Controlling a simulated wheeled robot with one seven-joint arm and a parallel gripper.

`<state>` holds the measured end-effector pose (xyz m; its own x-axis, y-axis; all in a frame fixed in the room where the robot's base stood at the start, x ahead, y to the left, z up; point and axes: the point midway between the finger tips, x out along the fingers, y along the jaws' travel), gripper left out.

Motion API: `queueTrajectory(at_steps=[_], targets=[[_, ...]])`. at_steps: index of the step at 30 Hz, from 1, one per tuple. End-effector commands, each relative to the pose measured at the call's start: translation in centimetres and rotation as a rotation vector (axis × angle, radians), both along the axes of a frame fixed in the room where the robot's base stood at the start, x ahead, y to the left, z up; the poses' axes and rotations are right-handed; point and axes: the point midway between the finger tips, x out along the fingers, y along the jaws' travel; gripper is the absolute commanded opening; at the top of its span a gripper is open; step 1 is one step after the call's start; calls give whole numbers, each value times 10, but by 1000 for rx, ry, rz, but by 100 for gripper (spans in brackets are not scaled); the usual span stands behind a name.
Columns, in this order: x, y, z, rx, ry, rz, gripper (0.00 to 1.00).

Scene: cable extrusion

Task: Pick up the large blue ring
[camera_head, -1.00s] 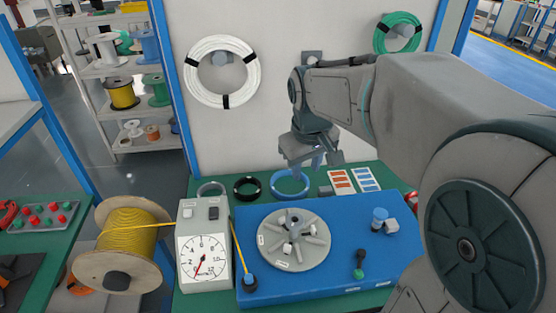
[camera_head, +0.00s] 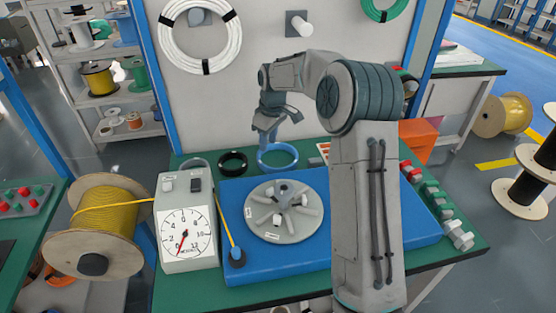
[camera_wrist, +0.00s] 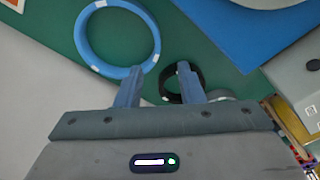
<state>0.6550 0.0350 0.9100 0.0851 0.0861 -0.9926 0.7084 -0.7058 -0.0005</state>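The large blue ring (camera_head: 278,157) lies on the green table at the back, just behind the blue base plate. In the wrist view the blue ring (camera_wrist: 84,55) shows at upper left with small white marks on it. My gripper (camera_head: 270,138) is above the ring's left part in the head view. In the wrist view the two fingers of my gripper (camera_wrist: 158,85) are apart with nothing held between them. The left finger overlaps the ring's right edge in the picture; whether it touches cannot be told.
A black ring (camera_head: 232,163) lies left of the blue ring, with a grey ring (camera_head: 195,163) further left. The blue base plate (camera_head: 290,262) carries a round grey disc (camera_head: 284,228). A dial gauge box (camera_head: 186,235) and yellow cable spool (camera_head: 97,225) stand left. A wall rises behind.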

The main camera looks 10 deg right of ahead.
Motion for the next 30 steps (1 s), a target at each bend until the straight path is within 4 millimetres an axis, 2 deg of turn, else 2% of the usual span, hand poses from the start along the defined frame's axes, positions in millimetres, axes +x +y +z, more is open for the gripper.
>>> queueTrajectory(at_steps=[1, 6, 16, 24, 30], targets=[[1, 1, -12, 0, 4, 0, 35], [3, 3, -41, -1, 2, -1, 35], [6, 4, -64, -1, 2, -1, 35], [10, 6, -102, -1, 2, -1, 35], [11, 6, -106, -1, 0, -2, 35]])
